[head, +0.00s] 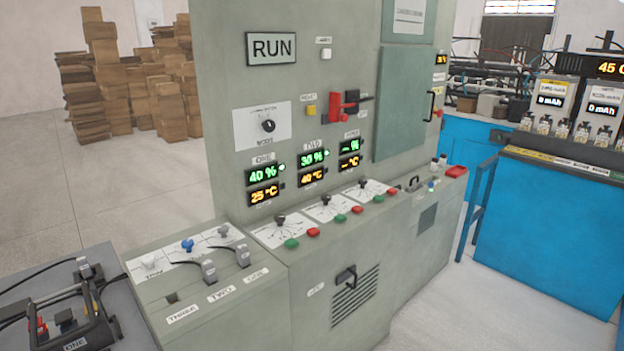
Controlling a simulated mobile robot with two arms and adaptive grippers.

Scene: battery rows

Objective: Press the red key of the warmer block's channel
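On the grey cabinet (225,110), the display for ONE (263,184) reads 40 % and 25 °C. The display for TWO (312,168) reads 30 % and 40 °C, the higher temperature. The third display (350,154) shows dashes. On the sloped ledge below are three green and red key pairs. The left red key (313,232) is by the first dial panel, the middle red key (358,210) by the second, and the right red key (392,191) by the third. Neither of my grippers is in view.
A lower console (195,275) with plugs and labels THREE, TWO, ONE stands at left. A black device (70,315) labelled ONE sits on a grey surface at lower left. A blue bench (545,230) stands right. Cardboard boxes (120,80) are behind. Floor at lower right is clear.

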